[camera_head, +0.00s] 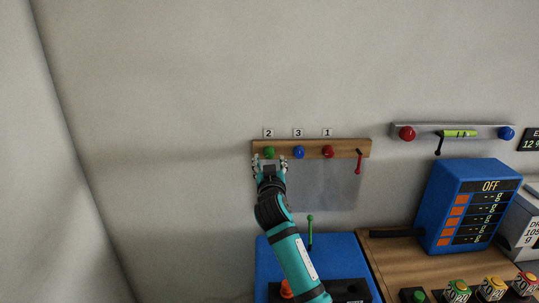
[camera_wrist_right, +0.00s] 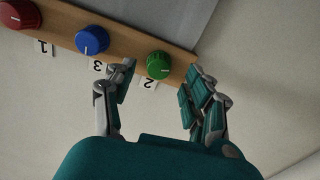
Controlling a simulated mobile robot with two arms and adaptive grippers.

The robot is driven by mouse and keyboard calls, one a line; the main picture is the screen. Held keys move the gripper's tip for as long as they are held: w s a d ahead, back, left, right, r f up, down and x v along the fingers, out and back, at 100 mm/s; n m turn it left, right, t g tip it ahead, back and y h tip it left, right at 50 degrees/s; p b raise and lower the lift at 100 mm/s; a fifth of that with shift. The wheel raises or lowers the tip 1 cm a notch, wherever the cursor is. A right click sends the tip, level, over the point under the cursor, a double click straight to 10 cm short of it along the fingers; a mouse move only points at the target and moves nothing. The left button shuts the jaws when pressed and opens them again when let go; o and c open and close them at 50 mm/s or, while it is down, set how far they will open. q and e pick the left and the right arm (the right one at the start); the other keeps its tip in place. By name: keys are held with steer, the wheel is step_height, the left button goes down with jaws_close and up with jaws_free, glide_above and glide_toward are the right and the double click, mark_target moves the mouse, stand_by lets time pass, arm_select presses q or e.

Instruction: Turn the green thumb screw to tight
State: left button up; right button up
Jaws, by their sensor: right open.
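The green thumb screw (camera_head: 269,152) sits at the left end of a wooden rail (camera_head: 345,147) on the wall, under the label 2. My right gripper (camera_head: 269,164) is open just in front of and below it in the head view. In the right wrist view the green screw (camera_wrist_right: 158,65) shows a white pointer line and lies between and just beyond the open fingertips (camera_wrist_right: 160,83), which appear apart from it. My left gripper is not in view.
A blue knob (camera_head: 298,152) and a red knob (camera_head: 327,152) sit along the same rail, with a red lever (camera_head: 359,161) at its right end. A blue machine (camera_head: 345,254) with a green lever (camera_head: 310,232) stands below. The wall left of the rail is clear.

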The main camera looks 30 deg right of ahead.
mark_target(269, 156)
steer(key=shift+x, duration=1.6)
